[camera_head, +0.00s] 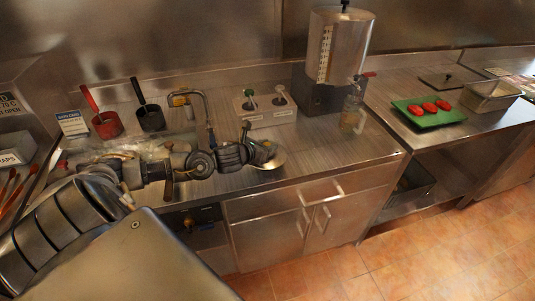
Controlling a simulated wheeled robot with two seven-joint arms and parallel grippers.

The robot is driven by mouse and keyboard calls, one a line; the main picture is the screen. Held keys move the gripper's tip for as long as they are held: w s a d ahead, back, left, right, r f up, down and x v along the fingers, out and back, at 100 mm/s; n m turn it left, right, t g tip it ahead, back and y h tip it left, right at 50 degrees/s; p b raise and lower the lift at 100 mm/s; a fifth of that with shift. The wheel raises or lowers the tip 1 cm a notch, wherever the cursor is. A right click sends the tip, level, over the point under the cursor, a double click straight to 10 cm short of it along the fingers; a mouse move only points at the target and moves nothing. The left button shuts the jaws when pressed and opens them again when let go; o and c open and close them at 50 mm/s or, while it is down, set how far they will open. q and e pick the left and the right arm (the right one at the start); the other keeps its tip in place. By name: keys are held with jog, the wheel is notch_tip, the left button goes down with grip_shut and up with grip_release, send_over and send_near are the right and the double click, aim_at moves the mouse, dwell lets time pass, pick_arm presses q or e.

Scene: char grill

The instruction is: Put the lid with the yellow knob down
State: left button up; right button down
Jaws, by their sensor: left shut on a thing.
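My left arm comes in from the left and reaches over the steel counter. Its gripper (261,151) is at the counter's front part, to the right of the tap. It is shut on the lid with the yellow knob (276,162), a shiny round metal lid partly hidden by the gripper. The knob itself is mostly hidden between the fingers. I cannot tell whether the lid touches the counter (318,146) or hangs just above it. My right gripper is not in view.
A curved tap (204,107) stands behind my arm. Red (106,124) and black (150,118) handled pots stand at the back left. A white caddy (265,112) and a steel dispenser (340,48) are behind. The counter right of the lid is clear. A green board (427,120) holds red patties.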

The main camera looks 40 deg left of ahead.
pick_arm(q)
notch_tip(320, 180, down, 3)
jog(key=shift+w+f+b, duration=0.1)
jog(key=shift+f+b, duration=0.05)
jog(key=shift+b, duration=0.65)
jog(key=shift+f, duration=0.2)
jog(key=o, duration=1)
jog(key=shift+r, duration=0.1)
